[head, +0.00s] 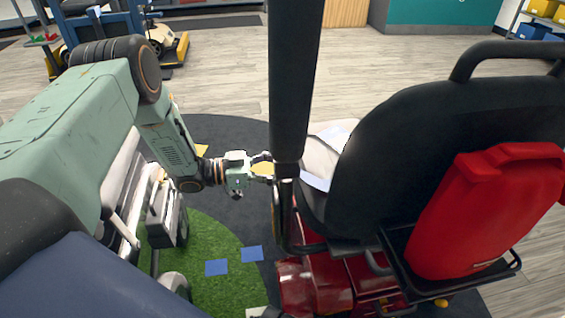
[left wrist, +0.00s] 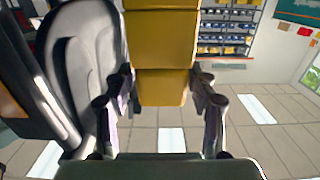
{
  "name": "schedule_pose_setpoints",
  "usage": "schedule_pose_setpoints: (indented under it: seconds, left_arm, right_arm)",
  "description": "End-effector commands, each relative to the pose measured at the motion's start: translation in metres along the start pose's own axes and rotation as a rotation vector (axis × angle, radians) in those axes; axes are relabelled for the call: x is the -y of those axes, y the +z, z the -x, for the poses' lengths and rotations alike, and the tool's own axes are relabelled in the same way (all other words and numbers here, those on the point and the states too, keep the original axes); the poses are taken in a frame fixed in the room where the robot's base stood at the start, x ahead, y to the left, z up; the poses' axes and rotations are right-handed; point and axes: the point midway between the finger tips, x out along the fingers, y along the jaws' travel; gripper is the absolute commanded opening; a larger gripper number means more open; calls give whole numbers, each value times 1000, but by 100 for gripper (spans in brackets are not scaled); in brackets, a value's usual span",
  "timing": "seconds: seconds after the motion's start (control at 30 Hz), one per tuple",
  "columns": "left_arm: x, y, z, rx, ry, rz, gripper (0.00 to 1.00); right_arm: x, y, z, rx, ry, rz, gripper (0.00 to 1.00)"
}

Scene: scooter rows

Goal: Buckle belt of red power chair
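The red power chair (head: 315,285) stands on the right of the head view, seen from behind, with a black backrest (head: 400,150) and a red pack (head: 490,210) on its back. My left gripper (head: 265,168) is beside the chair's left side. In the left wrist view, its two fingers (left wrist: 160,100) flank the end of a yellow segmented strap (left wrist: 160,45), apparently the belt, and appear to touch both edges. The strap runs upward out of that view. A dark upright shape hides part of the seat in the head view, and I see no buckle socket. My right gripper is out of view.
A grey-white scooter (head: 162,205) stands at the left, partly behind my arm. Dark matting and green turf (head: 205,235) with blue squares (head: 217,267) lie between it and the chair. Pale open floor (head: 225,75) lies ahead. Stocked shelves (left wrist: 228,30) stand far off.

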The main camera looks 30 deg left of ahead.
Motion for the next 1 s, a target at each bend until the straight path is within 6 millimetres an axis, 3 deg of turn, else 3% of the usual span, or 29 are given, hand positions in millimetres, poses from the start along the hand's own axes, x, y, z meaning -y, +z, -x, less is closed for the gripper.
schedule_pose_setpoints:
  seconds: [0.17, 0.5, 1.0]
  left_arm:
    - [2, -3, 0, -5, -2, -3, 74]
    - [3, -4, 2, -8, -4, -5, 74]
    - [2, -4, 69, -8, -4, -5, 74]
  right_arm:
    - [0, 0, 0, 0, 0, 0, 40]
    - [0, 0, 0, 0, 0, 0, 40]
    - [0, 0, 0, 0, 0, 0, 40]
